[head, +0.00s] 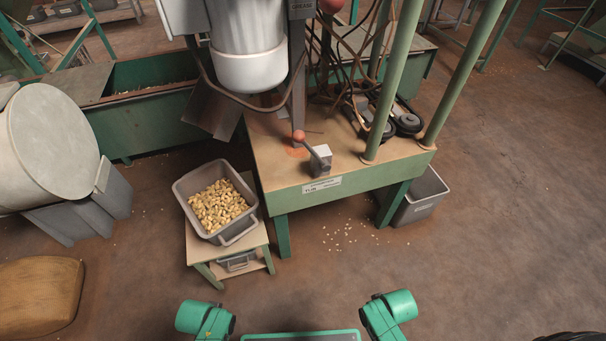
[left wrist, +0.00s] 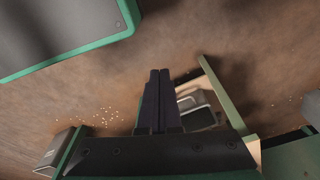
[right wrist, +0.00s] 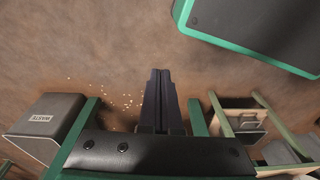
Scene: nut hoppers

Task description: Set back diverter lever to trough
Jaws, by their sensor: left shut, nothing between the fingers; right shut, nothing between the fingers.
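The diverter lever is a short dark arm with an orange ball knob (head: 299,135). It rises from a grey pivot block (head: 320,161) at the front edge of the green-framed bench (head: 300,200) and tilts up and left, toward the chute side. The green trough (head: 165,128) stands behind at the left, with a dark chute (head: 213,105) beside it. My left gripper (left wrist: 160,72) is shut and empty in the left wrist view. My right gripper (right wrist: 158,72) is shut and empty in the right wrist view. Neither gripper shows in the head view; both are away from the lever.
A grey bin of nuts (head: 250,225) stands on a small stand (head: 196,248) left of the bench. A waste bin (head: 422,200) stands under the bench's right side. Posts (head: 390,80) and cables rise behind the lever. The floor in front is free, with scattered nuts.

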